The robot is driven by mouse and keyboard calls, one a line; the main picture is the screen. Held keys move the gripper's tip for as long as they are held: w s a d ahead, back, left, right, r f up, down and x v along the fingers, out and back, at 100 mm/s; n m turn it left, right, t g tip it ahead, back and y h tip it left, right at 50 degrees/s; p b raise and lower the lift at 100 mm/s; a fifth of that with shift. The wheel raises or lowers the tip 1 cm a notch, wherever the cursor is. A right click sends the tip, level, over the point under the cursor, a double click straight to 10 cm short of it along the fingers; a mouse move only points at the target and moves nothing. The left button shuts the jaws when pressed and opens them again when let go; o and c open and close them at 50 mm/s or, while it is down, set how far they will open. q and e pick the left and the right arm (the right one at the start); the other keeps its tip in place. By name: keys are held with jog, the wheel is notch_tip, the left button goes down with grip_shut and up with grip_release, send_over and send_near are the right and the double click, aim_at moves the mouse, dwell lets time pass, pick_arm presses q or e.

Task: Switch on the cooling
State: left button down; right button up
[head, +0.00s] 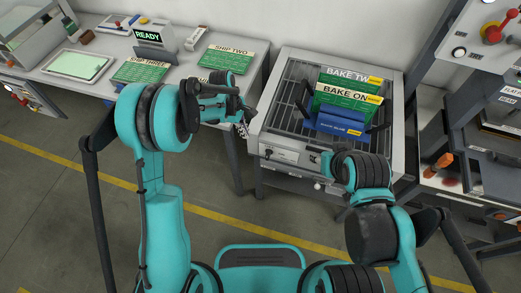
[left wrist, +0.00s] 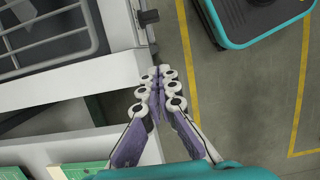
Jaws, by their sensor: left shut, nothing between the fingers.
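A grey bench unit (head: 398,95) with a wire rack stands at centre right in the head view. Its front panel (head: 287,155) carries a small dark knob (head: 268,153) near the left end and a label. In the left wrist view a black knob (left wrist: 148,17) sticks out from the unit's front face. My left gripper (head: 243,128) is shut and empty just off the unit's front left corner; its fingertips (left wrist: 160,78) appear apart from the knob. My right arm stands before the unit's right front; its fingers are hidden. Whether the cooling is on cannot be told.
Green boards (head: 338,101) labelled BAKE and a blue block (head: 338,124) stand on the rack. A table (head: 185,72) at left holds SHIP cards and a READY display (head: 147,36). Shelving (head: 470,100) stands at right. A floor gap separates the table and unit.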

aim_at(268, 155)
pick_arm(q)
jog(key=shift+f, duration=0.1)
jog(key=b+x, duration=0.3)
jog(key=x, duration=0.7)
jog(key=shift+w+f+b, duration=0.1)
jog(key=shift+b, duration=0.25)
jog(key=d, duration=0.2)
jog(key=s+d+b, duration=0.1)
jog(key=d, duration=0.1)
jog(key=shift+s, duration=0.15)
jog(key=shift+r, duration=0.2)
pick_arm(e)
notch_tip(268, 155, down, 5)
jog(key=shift+r, duration=0.15)
jog(key=shift+s, duration=0.1)
pick_arm(q)
jog(key=shift+d+r+y, duration=0.1)
jog(key=shift+y, duration=0.2)
pick_arm(e)
jog(key=shift+s+d, duration=0.1)
jog(key=shift+s, duration=0.55)
